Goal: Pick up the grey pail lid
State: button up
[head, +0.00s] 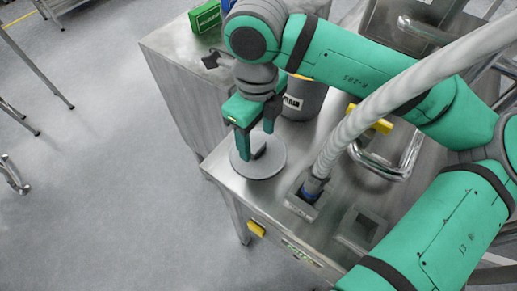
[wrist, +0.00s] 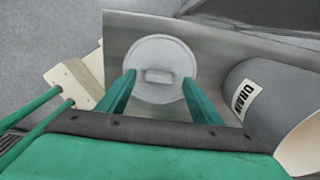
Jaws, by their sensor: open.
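The grey pail lid (head: 271,165) is a round disc lying flat on the steel surface near its left corner. In the wrist view the lid (wrist: 160,52) shows from above, with a small raised handle (wrist: 158,76) at its middle. My gripper (head: 256,148) is open and points down over the lid. In the wrist view the fingertips (wrist: 158,76) lie to the left and right of the handle, apart from it. I cannot tell how much height is left between the fingertips and the lid.
A grey pail (head: 305,98) with a label stands close behind my gripper; in the wrist view the pail (wrist: 270,92) reads "DRAIN". A green box (head: 205,17) stands at the back. A thick grey hose (head: 345,137) rises right of the lid. The floor at left is clear nearby.

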jog(key=shift+f, duration=1.1)
jog(key=c, duration=1.1)
jog(key=shift+c, duration=0.2)
jog(key=shift+r, duration=0.1)
